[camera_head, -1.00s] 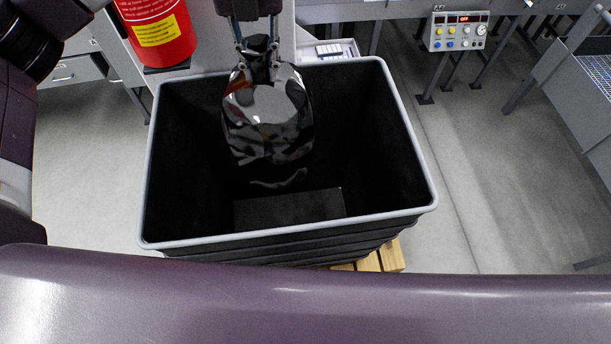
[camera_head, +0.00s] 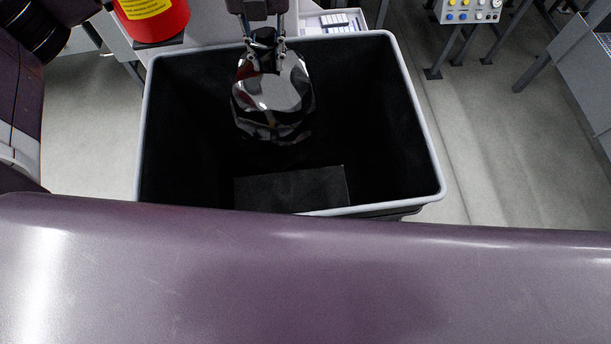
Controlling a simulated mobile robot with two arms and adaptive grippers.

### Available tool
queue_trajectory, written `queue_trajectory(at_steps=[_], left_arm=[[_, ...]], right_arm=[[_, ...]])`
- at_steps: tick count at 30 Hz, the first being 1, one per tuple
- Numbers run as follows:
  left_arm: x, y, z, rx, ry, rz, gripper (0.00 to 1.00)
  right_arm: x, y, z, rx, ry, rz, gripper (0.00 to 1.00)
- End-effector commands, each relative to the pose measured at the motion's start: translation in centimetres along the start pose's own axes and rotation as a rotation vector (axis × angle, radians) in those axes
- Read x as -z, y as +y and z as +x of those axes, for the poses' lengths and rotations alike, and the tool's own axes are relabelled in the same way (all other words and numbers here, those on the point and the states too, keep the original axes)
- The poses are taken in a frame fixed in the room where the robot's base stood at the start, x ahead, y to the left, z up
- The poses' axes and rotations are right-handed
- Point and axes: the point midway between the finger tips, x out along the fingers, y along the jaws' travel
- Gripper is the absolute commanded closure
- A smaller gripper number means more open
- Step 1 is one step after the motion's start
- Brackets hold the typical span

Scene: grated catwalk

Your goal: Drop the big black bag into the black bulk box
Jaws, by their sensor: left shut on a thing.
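The big black bag (camera_head: 272,98) is shiny and hangs by its gathered neck inside the opening of the black bulk box, near its back wall. The black bulk box (camera_head: 442,172) has a light grey rim and an open top. My left gripper (camera_head: 265,45) is shut on the neck of the bag at the box's back rim. A dark flat patch shows on the box floor below the bag. I cannot tell whether the bag touches the box. My right gripper is not in view.
A red cylinder (camera_head: 152,18) with a yellow label stands behind the box's back left corner. A small white tray (camera_head: 330,22) is behind the back rim. A control panel (camera_head: 468,10) is at the upper right. Grey floor is clear right of the box.

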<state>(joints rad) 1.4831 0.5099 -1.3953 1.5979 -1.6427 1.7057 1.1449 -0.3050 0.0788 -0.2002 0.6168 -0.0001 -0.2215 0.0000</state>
Motion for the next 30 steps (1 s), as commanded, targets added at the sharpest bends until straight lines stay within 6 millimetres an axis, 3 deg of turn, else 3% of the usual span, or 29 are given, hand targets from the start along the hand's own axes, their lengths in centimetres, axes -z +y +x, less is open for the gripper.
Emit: queue_trajectory(at_steps=[6, 14, 15, 19, 30], left_arm=[[-0.1, -0.1, 1.4, 0.003, -0.003, 0.000, 1.00], [-0.1, -0.1, 1.4, 0.003, -0.004, 0.000, 1.00], [-0.1, -0.1, 1.4, 0.003, -0.004, 0.000, 0.74], [-0.1, 0.0, 1.4, 0.002, -0.003, 0.000, 0.60], [0.0, 0.0, 1.2, 0.000, 0.000, 0.000, 0.58]], right_arm=[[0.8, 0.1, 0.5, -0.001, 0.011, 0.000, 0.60], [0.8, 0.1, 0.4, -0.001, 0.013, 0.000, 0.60], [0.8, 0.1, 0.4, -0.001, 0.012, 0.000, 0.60], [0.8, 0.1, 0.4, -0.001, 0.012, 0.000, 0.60], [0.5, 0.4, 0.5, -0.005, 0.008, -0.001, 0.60]])
